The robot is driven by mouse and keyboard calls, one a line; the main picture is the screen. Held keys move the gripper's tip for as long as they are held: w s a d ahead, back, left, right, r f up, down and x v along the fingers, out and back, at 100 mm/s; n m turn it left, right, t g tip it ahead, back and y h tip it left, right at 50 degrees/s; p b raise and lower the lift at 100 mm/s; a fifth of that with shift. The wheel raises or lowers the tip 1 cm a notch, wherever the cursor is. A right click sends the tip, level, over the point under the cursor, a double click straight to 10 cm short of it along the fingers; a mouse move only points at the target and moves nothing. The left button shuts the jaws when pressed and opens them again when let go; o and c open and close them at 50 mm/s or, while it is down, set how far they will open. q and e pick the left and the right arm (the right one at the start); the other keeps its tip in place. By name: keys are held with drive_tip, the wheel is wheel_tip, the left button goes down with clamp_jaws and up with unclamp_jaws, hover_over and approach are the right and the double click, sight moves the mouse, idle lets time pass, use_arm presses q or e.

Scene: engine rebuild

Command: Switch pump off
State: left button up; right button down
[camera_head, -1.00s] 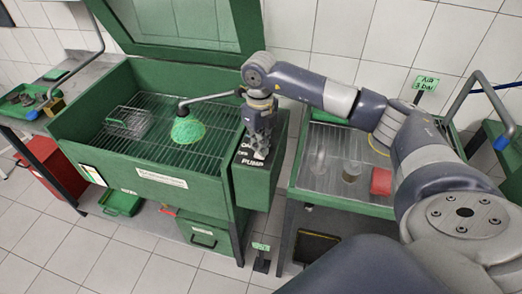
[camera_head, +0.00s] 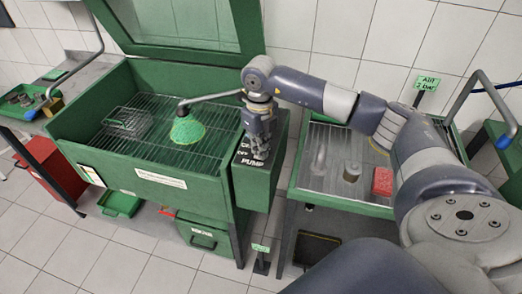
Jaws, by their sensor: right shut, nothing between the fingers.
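The pump box (camera_head: 256,189) is a green housing on the right side of the green wash tank (camera_head: 142,186), with white "PUMP" lettering on its sloped top. My right gripper (camera_head: 261,154) points down at that top, shut and empty, at the lettered switch area. It hides the switch itself, so I cannot tell the switch's position or whether the fingers touch it. A spout (camera_head: 210,97) reaches over the tank's grid, with a green cone-shaped spray (camera_head: 187,130) below it. My left gripper is not in view.
A wire basket (camera_head: 128,122) stands on the tank's grid. To the right, a green-edged drying table (camera_head: 343,200) holds a grey cylinder (camera_head: 352,171) and a red block (camera_head: 382,181). The tank lid (camera_head: 185,25) is raised.

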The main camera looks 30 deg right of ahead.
drive_tip(key=shift+s+f, duration=0.1)
drive_tip(key=shift+f, duration=0.15)
drive_tip(key=shift+r+p, duration=0.65)
drive_tip(key=shift+r, duration=0.5)
drive_tip(key=shift+r+p, duration=1.45)
drive_tip(key=shift+r, duration=0.95)
